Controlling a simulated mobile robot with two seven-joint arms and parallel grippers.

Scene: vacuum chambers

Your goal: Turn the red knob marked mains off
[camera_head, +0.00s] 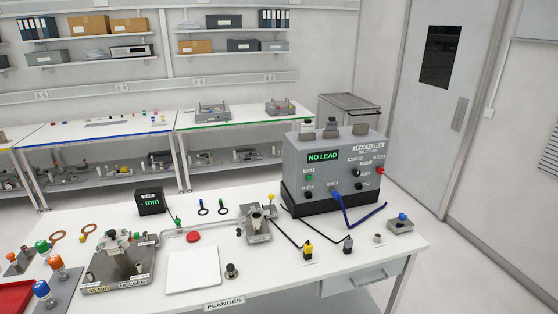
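The grey leak tester (300,162) stands at the back right of the white bench, with a green-lit "NO LEAD" display (323,157). A small red knob (380,170) sits at the right end of its front panel. The label beside it is too small to read, so I cannot confirm that it says mains, nor tell its turn position. Black knobs and a green button (309,178) are on the same panel. A blue lead (346,213) runs from its lower front onto the bench. Neither of my grippers is in view.
The flanges bench (300,283) carries metal fixtures (122,258), a white pad (193,271), a red disc (193,237), a black "mm" readout (150,201) and yellow and black plugs. A small fixture with a blue knob (401,224) stands right of the tester. Floor is clear beyond the right edge.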

